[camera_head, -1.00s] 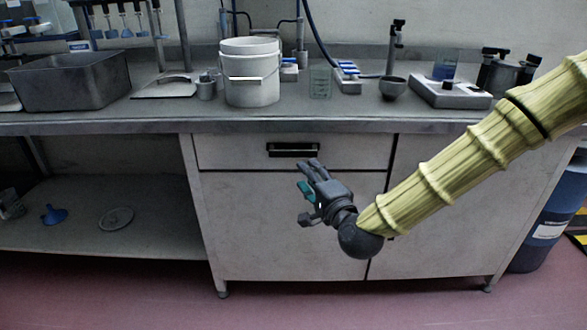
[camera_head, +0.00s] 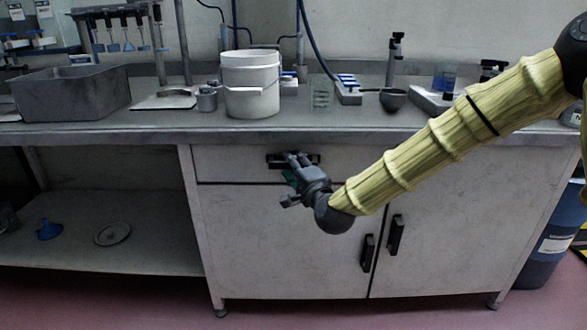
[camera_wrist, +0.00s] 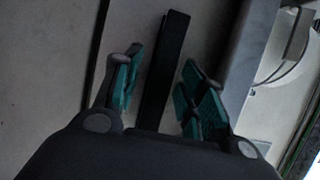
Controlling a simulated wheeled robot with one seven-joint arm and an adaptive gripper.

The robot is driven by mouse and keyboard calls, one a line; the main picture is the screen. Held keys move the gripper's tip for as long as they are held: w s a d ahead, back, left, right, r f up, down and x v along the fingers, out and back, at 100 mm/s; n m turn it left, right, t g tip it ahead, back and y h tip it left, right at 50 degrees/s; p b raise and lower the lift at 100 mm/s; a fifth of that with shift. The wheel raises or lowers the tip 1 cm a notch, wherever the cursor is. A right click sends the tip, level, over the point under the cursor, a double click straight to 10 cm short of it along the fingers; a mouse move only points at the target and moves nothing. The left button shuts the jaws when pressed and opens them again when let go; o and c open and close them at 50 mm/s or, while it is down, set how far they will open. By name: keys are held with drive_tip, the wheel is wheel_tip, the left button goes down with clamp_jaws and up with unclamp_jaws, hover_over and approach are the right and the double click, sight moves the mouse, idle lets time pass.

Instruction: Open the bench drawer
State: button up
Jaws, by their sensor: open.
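The bench drawer (camera_head: 228,163) is a white front just under the worktop, and it sits flush with the cabinet. Its black bar handle (camera_head: 278,161) is partly hidden behind my gripper (camera_head: 290,168) in the head view. In the wrist view the handle (camera_wrist: 165,65) runs lengthwise between the two teal-padded fingers of my gripper (camera_wrist: 158,88). The fingers are open, with a gap visible on each side of the handle. The handle's near end is hidden by the gripper body, and I cannot tell how deep it sits between the fingers.
Below the drawer are two cabinet doors with black upright handles (camera_head: 367,252). The worktop (camera_head: 300,134) above holds a white bucket (camera_head: 250,88), a grey tub (camera_head: 70,93) and a small bowl (camera_head: 393,99). An open shelf (camera_head: 150,245) lies to the left. A blue barrel (camera_head: 548,235) stands at right.

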drive_tip(key=shift+w+a, duration=0.1)
drive_tip(key=shift+w, duration=0.1)
clamp_jaws()
drive_tip(key=shift+s, duration=0.1)
